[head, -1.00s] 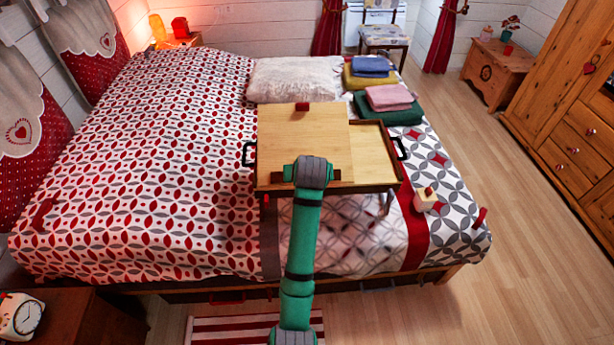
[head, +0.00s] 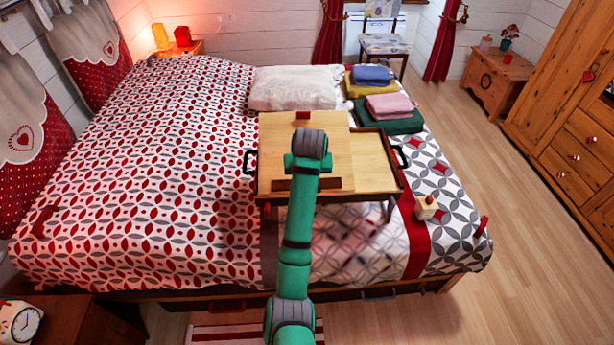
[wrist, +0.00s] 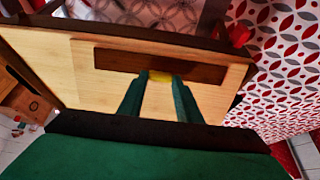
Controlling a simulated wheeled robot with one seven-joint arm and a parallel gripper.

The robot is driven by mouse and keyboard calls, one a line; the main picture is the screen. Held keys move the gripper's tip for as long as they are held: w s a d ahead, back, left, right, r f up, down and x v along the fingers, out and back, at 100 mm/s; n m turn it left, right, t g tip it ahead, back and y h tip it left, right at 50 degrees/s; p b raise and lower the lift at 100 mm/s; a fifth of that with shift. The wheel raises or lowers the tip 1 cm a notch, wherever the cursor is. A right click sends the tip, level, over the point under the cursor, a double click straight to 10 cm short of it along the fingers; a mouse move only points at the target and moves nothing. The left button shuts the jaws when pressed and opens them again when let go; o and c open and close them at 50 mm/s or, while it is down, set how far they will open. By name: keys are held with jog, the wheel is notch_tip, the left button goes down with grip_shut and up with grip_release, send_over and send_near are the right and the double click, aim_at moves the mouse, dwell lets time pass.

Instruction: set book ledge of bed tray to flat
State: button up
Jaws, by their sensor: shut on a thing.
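The bed tray (head: 379,171) stands on the bed, pale wood with dark edges, legs and black side handles. A small yellow patch shows between the fingertips.
A white pillow (head: 295,88) and folded cloths (head: 390,122) lie behind the tray. A pale block (head: 426,207) with a red top sits on the bed to its right. The patterned bed left of the tray is mostly clear.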

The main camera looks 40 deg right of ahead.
jog(key=o, duration=1)
jog(key=shift+f, duration=0.15)
jog(key=shift+o, duration=0.2)
jog(key=shift+s+a+r, duration=0.1)
jog(key=shift+s+r, duration=0.05)
jog(key=shift+r, duration=0.4)
jog(key=v, duration=0.9)
jog(key=shift+r, duration=0.35)
jog(key=shift+s+a, duration=0.1)
jog(key=shift+s, duration=0.05)
